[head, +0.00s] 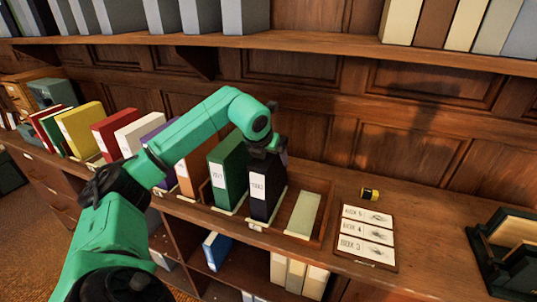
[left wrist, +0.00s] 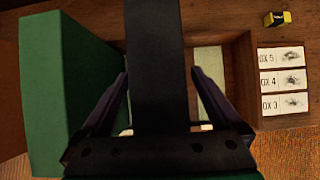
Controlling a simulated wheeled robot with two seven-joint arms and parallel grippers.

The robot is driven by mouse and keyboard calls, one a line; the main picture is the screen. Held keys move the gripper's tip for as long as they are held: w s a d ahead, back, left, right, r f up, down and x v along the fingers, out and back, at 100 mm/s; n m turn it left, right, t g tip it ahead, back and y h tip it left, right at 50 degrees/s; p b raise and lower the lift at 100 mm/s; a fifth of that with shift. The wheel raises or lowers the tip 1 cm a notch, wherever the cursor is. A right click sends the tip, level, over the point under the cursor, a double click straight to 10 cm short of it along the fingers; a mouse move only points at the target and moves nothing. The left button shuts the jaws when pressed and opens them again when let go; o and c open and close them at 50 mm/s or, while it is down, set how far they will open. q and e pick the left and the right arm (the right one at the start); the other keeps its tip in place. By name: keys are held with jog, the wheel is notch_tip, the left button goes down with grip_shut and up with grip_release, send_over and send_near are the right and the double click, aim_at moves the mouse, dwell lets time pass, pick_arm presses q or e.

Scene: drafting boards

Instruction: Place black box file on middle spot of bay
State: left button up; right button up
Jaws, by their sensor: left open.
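The black box file (head: 262,192) stands upright in the middle spot of the wooden bay (head: 322,222), with a white label on its spine. A green box file (head: 228,172) stands in the spot to its left, and the right spot (head: 304,213) is a bare pale pad. My left gripper (head: 268,150) is at the top of the black box file. In the left wrist view my gripper's fingers (left wrist: 158,78) are open, one on each side of the black box file (left wrist: 154,30); contact cannot be told. My right gripper is not in view.
Several coloured files, including a red one (head: 107,135) and a yellow one (head: 80,130), stand left of the bay. A labelled card board (head: 367,238) and a small yellow-black object (head: 370,194) lie to its right. A shelf (head: 330,42) runs above.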

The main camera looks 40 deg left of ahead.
pick_arm(q)
jog(key=b+v, duration=0.1)
jog(key=v, duration=1.1)
